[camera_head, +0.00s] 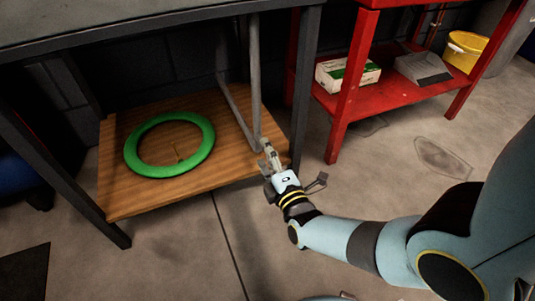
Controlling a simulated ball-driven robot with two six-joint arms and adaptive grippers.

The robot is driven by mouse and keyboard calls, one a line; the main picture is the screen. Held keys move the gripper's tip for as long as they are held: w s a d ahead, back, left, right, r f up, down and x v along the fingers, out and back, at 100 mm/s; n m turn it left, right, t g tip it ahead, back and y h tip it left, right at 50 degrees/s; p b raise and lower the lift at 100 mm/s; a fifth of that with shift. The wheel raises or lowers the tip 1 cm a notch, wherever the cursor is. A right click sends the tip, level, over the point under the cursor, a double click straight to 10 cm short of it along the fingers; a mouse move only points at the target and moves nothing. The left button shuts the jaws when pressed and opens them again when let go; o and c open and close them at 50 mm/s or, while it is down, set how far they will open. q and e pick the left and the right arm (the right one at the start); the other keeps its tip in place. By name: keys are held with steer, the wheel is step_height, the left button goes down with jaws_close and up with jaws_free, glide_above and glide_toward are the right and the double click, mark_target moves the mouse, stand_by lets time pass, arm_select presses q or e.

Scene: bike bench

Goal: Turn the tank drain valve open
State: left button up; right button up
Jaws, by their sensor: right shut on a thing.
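Grey pipes (255,85) come down from under the dark bench to the front right part of the wooden shelf (140,195). My right gripper (267,148) reaches in from the lower right to the foot of these pipes, at the shelf's right edge. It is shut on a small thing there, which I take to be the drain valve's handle. The fingers cover most of the valve, so I cannot tell how far it is turned. My left gripper is not in view.
A green ring (136,134) lies on the shelf, left of the pipes. A dark bench leg (305,90) stands close right of my gripper. A red rack (365,115) holds a white-green box (347,74) and a yellow bucket (463,50). The concrete floor in front is clear.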

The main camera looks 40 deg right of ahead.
steer(key=shift+s+f, duration=0.1)
stand_by(0.3)
steer(key=o, duration=1.2)
steer(key=shift+s, duration=0.1)
steer(key=shift+v, duration=3.6)
